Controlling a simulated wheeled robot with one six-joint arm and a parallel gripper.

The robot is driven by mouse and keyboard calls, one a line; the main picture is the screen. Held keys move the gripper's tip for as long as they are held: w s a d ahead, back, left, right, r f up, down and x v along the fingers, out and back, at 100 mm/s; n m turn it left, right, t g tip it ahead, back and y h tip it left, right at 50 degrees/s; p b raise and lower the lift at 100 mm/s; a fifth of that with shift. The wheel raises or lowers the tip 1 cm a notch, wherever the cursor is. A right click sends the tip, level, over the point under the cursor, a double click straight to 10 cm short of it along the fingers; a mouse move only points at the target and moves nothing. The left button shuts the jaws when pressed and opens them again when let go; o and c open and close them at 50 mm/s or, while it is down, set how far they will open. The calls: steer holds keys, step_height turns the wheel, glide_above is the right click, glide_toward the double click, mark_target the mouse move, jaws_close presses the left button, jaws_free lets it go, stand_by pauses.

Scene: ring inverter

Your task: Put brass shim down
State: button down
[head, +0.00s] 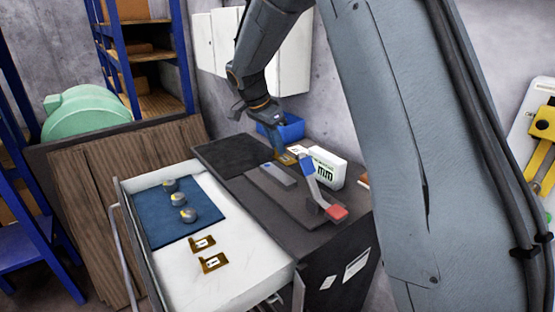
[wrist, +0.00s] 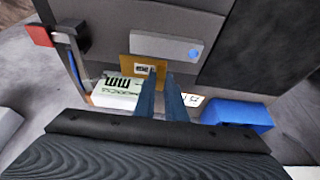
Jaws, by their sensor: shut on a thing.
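My gripper (head: 280,151) is over the back of the dark cabinet top, fingers pointing down. In the wrist view its two blue fingers (wrist: 161,74) are close together, shut on a brass shim (wrist: 130,68). The shim is a flat brass plate with a small white label. In the head view the held shim (head: 288,159) shows just below the fingertips, partly hidden. It is between the grey bar and the white box. I cannot tell whether it touches the surface. Two more brass shims (head: 203,243) (head: 213,263) lie in the open white drawer.
A grey bar (head: 278,175) and a lever with a red end (head: 336,212) are on the cabinet top. Three round weights sit on the drawer's blue mat (head: 158,230).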

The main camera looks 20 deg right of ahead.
mark_target(274, 157)
steer(key=shift+f+p, duration=0.9)
steer(key=shift+f, duration=2.35)
steer(key=shift+f, duration=0.1)
steer(key=c, duration=1.8)
jaws_free()
steer(key=b+v, duration=0.4)
steer(key=v, duration=0.8)
steer(key=s+d+f+n+y, duration=0.1)
steer(key=s+f+n, duration=0.3)
steer(key=s, duration=0.5)
steer(key=s+d+f+n+y, duration=0.1)
steer(key=s+f+n, duration=0.4)
steer(key=s, duration=0.5)
steer(key=s+d+f+n+y, duration=0.2)
steer(key=s+f+n, duration=0.2)
steer(key=s, duration=0.6)
steer(key=shift+s+d+f+g, duration=0.15)
steer(key=shift+f+g, duration=0.15)
steer(key=shift+f, duration=0.15)
